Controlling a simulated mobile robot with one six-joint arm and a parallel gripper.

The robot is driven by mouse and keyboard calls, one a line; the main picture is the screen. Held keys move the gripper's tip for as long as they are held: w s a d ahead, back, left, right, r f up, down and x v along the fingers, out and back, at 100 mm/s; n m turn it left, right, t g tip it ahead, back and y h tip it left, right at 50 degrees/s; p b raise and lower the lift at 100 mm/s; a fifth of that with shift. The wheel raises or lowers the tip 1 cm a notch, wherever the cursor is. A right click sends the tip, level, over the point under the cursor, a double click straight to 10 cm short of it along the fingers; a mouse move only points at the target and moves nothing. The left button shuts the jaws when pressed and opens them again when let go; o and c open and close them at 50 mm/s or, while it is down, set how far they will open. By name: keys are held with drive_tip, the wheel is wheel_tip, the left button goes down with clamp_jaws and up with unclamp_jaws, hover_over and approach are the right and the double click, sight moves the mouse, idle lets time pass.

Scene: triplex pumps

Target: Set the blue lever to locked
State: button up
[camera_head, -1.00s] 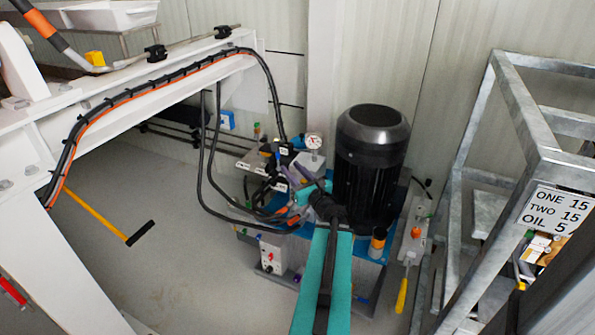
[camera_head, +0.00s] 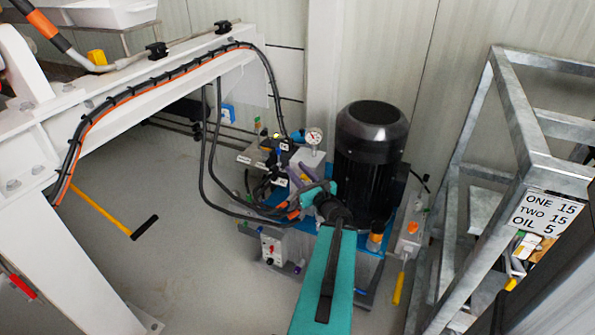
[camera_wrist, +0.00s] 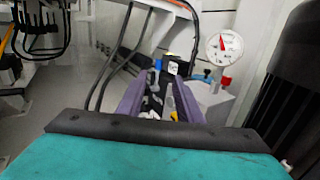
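A motor-driven pump unit stands on the floor against the wall, with a black and yellow valve block (camera_head: 276,150) beside its black motor. A small blue part (camera_head: 297,135) shows next to the pressure gauge. In the wrist view two blue parts show: one (camera_wrist: 158,64) beyond the fingers at the block, another (camera_wrist: 201,76) below the gauge. I cannot tell which is the lever, or its position. My gripper (camera_head: 293,172) is at the valve block. Its two purple fingers are apart in the wrist view (camera_wrist: 160,90), with part of the block visible between them and nothing clearly held.
The gauge (camera_head: 314,136) and the tall black motor (camera_head: 370,160) stand close to my gripper's right. Black hoses (camera_head: 208,150) loop down at its left. A grey metal frame (camera_head: 520,130) with a sign stands at the right. Open floor lies at the left.

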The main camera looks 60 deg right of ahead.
drive_tip(key=w+a+f+n+g+y, duration=0.1)
drive_tip(key=w+a+f+n+y, duration=0.4)
drive_tip(key=a, duration=0.3)
drive_tip(key=w+a+f+n+g+y, duration=0.1)
drive_tip(key=w+a+f+n+y, duration=0.25)
drive_tip(key=w+a+f, duration=0.4)
drive_tip(key=a+f+n+g+y, duration=0.25)
drive_tip(key=a+f+n, duration=0.3)
drive_tip(key=a, duration=0.55)
drive_tip(key=a+f+n+g+y, duration=0.25)
drive_tip(key=a+f+n, duration=0.3)
drive_tip(key=a, duration=0.55)
drive_tip(key=s+a+f+n+g, duration=1)
drive_tip(key=a+f, duration=0.3)
drive_tip(key=a, duration=0.3)
drive_tip(key=s+a+f+n+g+h, duration=0.1)
drive_tip(key=s+f+n+g+h, duration=0.1)
drive_tip(key=s+n, duration=0.4)
drive_tip(key=s+a+f+n+g+h, duration=0.1)
drive_tip(key=s+f+n+g+h, duration=0.1)
drive_tip(key=s, duration=0.7)
drive_tip(key=shift+s+a+f+n+g+h, duration=0.25)
drive_tip(key=shift+f+n+h, duration=0.75)
drive_tip(key=shift+n, duration=0.85)
